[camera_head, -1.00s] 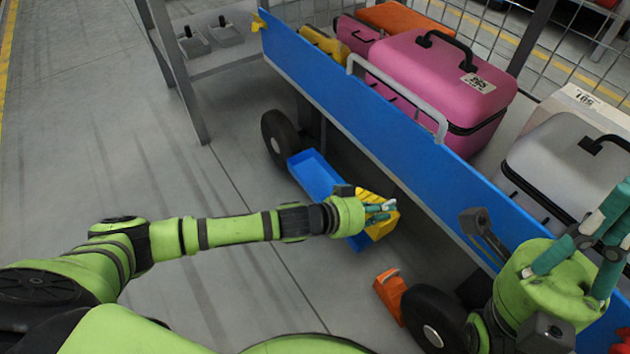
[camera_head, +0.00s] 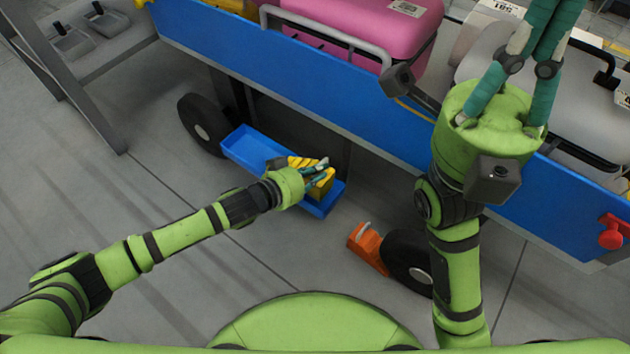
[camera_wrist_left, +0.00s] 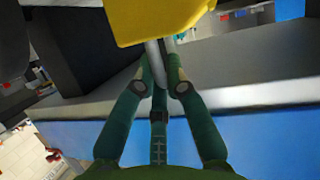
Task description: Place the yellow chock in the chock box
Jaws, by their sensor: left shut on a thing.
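The yellow chock (camera_head: 322,188) is in my left gripper (camera_head: 318,172), at the right end of the long blue chock box (camera_head: 250,149). The box lies on the floor beside the cart. In the left wrist view, the fingers (camera_wrist_left: 160,80) are shut on the chock's grey handle, and the yellow body (camera_wrist_left: 160,18) is beyond it. I cannot tell whether the chock touches the box. My right gripper (camera_head: 545,40) points up in front of the cart, away from the chock. Its fingertips are cut off by the picture's top edge.
The blue-sided cart (camera_head: 300,75) stands behind the box, with a black wheel (camera_head: 203,125) at the box's left. An orange chock (camera_head: 368,246) sits against another wheel (camera_head: 408,262). A pink case (camera_head: 350,30) is on the cart.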

